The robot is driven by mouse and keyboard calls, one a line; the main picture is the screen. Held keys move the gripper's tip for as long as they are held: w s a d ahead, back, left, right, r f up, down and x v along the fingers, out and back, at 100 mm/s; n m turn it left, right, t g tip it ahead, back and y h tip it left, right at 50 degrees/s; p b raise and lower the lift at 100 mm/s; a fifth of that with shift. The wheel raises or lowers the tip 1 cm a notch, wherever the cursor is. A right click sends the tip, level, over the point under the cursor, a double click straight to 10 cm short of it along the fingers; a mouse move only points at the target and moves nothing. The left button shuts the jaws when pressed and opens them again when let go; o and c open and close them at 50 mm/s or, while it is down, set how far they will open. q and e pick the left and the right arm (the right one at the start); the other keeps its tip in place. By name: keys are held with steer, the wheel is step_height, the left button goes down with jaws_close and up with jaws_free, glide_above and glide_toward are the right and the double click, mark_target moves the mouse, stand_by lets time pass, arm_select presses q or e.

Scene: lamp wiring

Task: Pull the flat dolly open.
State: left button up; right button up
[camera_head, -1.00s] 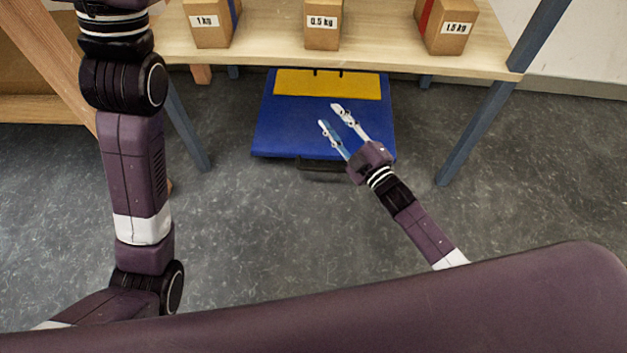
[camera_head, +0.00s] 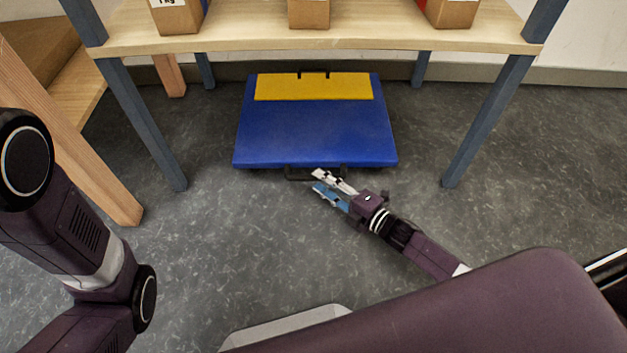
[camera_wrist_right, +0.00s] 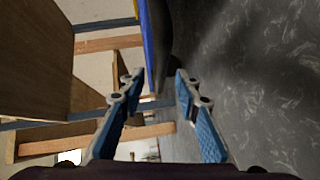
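The flat dolly (camera_head: 310,130) is a blue panel with a yellow strip at its back, low under the wooden table. A black handle (camera_head: 298,174) shows at its front edge, partly covered by my right gripper. My right gripper (camera_head: 317,181) is open, just in front of that edge, its fingertips close to the handle. I cannot tell whether they touch it. In the right wrist view my open gripper (camera_wrist_right: 160,75) has both fingers apart, and the dolly's blue edge (camera_wrist_right: 147,40) lies ahead. My left gripper is out of view; only its arm shows at left.
The wooden table (camera_head: 370,38) stands over the dolly, with a blue-grey leg (camera_head: 150,130) on the left and another (camera_head: 485,125) on the right. Cardboard boxes (camera_head: 309,12) sit on top. A wooden frame (camera_head: 80,140) stands at left.

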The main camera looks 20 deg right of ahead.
mark_target(314, 178)
steer(key=shift+b+x, duration=0.65)
steer(key=shift+x, duration=1.15)
jaws_close()
